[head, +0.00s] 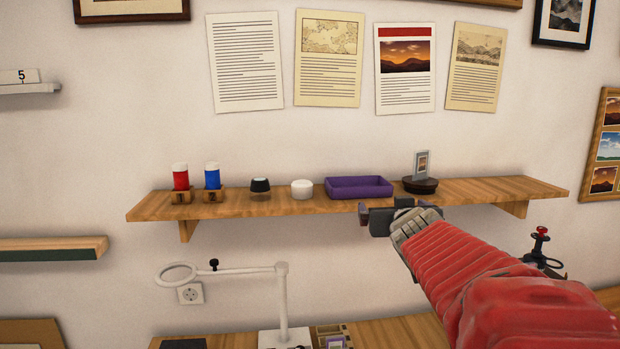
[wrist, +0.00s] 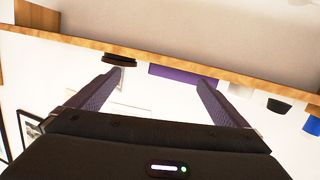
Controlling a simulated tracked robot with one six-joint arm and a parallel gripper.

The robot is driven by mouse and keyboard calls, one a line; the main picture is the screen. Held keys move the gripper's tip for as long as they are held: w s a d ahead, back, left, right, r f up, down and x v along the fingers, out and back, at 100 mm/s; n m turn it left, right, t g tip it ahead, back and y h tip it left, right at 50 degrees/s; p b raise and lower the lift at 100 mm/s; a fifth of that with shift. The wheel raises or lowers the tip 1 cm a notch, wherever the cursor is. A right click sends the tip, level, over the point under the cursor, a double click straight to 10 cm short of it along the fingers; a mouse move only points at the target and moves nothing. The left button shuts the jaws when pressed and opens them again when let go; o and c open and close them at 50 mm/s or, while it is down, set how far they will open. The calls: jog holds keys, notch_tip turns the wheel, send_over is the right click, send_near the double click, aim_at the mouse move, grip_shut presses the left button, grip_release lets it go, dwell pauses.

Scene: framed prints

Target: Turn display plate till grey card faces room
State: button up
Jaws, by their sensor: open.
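The display plate (head: 420,186) is a dark round disc near the right end of the wooden wall shelf. A small upright grey-framed card (head: 421,164) stands on it, with a small dark-and-reddish picture on the visible side. I cannot tell what its other side shows. My gripper (head: 392,212) is open and empty, in front of the shelf's front edge, left of and below the plate. Its two fingers spread apart in the wrist view (wrist: 160,76).
A purple tray (head: 359,188) sits left of the plate on the shelf (head: 460,194). A lamp (head: 282,300) stands below. Shelf right of the plate is clear.

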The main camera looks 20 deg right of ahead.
jog(key=d+r+n+t+y, duration=0.1)
jog(key=d+r+t, duration=0.2)
jog(key=d, duration=0.8)
jog(key=n+y, duration=0.2)
jog(key=y, duration=0.1)
send_near(420, 181)
jog(key=s+f, duration=0.1)
jog(key=s, duration=0.2)
jog(key=shift+w+d+t, duration=0.1)
jog(key=shift+d+t, duration=0.15)
jog(key=shift+t, duration=0.15)
jog(key=shift+w, duration=0.15)
jog(key=x, duration=1.3)
jog(key=shift+w+f, duration=0.15)
jog(key=shift+w, duration=0.15)
jog(key=shift+c, duration=0.5)
jog(key=c, duration=1)
